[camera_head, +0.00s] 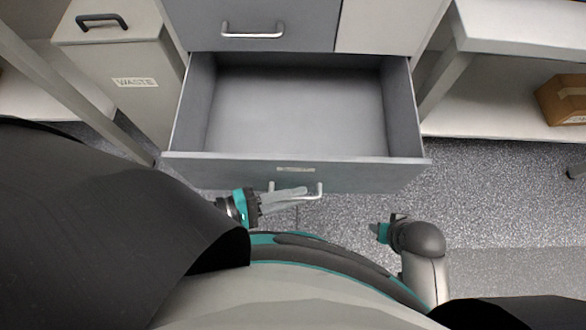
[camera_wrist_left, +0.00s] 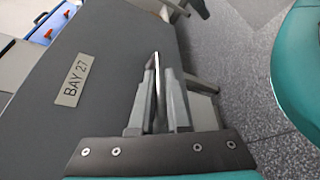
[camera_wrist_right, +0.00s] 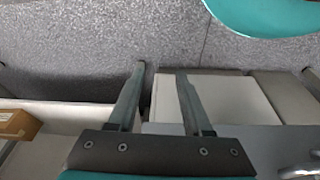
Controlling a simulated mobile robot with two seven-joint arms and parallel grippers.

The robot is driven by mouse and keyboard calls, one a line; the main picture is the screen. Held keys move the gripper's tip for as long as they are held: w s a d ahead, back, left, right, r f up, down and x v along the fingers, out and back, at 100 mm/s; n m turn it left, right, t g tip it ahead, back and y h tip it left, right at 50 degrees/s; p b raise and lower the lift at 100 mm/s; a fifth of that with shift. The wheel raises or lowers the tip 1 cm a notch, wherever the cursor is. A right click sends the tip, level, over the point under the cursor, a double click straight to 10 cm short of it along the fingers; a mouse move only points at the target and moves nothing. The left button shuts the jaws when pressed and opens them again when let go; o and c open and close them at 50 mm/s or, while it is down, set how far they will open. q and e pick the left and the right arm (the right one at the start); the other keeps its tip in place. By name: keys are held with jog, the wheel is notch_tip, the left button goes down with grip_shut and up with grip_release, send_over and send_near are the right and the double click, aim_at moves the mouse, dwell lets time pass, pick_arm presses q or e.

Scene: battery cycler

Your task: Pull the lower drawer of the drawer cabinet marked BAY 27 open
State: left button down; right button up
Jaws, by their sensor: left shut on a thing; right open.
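The lower drawer (camera_head: 295,110) of the grey cabinet is pulled well out. Its inside looks empty. Its front panel has a bar handle (camera_head: 318,192) and a small label, which reads BAY 27 (camera_wrist_left: 75,80) in the left wrist view. My left gripper (camera_head: 290,196) is shut on the drawer handle; the handle bar (camera_wrist_left: 157,85) shows between its fingers in the left wrist view. My right gripper (camera_wrist_right: 160,90) is open and empty. In the head view the right gripper (camera_head: 382,232) is low, right of the drawer front, apart from it.
The upper drawer (camera_head: 265,20) is shut, with its own handle. A white WASTE bin (camera_head: 120,75) stands to the left. A bench (camera_head: 510,30) with a cardboard box (camera_head: 565,98) on its lower shelf stands to the right. Speckled floor (camera_head: 500,190) is clear at right.

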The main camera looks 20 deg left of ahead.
pick_arm(q)
jog(key=c, duration=1.2)
grip_release()
jog(key=shift+o, duration=0.2)
jog(key=shift+s+a, duration=0.1)
jog(key=shift+a, duration=0.05)
jog(key=p+v, duration=0.2)
jog(key=v, duration=1.3)
jog(key=shift+p, duration=0.35)
pick_arm(e)
jog(key=shift+g, duration=0.3)
jog(key=s+f, duration=0.1)
jog(key=f, duration=0.2)
jog(key=s+d+f, duration=0.1)
jog(key=f, duration=0.1)
jog(key=shift+s, duration=0.35)
pick_arm(q)
jog(key=shift+r, duration=0.1)
